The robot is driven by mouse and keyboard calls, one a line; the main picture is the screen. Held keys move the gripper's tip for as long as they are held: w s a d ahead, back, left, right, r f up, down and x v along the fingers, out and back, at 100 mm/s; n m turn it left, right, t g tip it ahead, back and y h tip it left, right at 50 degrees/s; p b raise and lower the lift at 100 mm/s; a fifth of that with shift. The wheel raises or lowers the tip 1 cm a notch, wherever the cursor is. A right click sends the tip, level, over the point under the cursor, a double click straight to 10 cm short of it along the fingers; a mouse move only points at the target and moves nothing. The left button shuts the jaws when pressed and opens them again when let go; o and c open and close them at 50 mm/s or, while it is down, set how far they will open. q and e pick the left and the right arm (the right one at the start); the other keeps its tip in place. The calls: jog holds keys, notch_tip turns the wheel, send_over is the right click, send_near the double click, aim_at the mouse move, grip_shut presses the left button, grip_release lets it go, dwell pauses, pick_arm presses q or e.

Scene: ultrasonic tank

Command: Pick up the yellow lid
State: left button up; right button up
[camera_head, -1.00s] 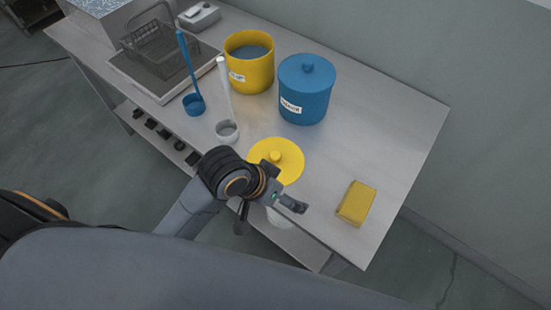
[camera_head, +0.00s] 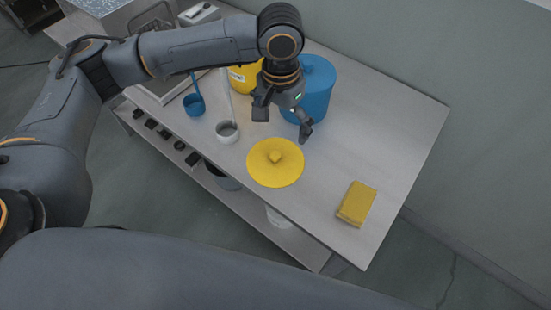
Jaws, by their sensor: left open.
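The yellow lid (camera_head: 277,172) is a round disc with a small knob on top. It lies flat on the metal table near its front edge, with nothing on it. My left gripper (camera_head: 283,124) is open and empty, its two fingers pointing down. In the picture it is just above the lid, in front of the yellow pot and the blue pot. My right gripper is not in view.
The yellow pot (camera_head: 243,78) is partly hidden by my arm. The blue pot (camera_head: 322,88) stands behind the gripper. A blue ladle (camera_head: 194,105) and a white ladle (camera_head: 227,131) stand left of the lid. A yellow sponge-like block (camera_head: 357,203) lies right, with bare table between.

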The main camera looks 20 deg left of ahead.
pick_arm(q)
send_over(275, 155)
jog(key=f, duration=0.7)
jog(key=shift+w+d+f, duration=0.15)
jog(key=shift+w+f, duration=0.15)
jog(key=shift+s+f+p, duration=0.15)
jog(key=shift+f+p, duration=0.1)
jog(key=shift+f, duration=1.1)
jog(key=shift+s+f+p, duration=0.1)
jog(key=shift+f+p, duration=0.1)
jog(key=shift+f, duration=1.15)
jog(key=shift+s, duration=0.1)
grip_shut()
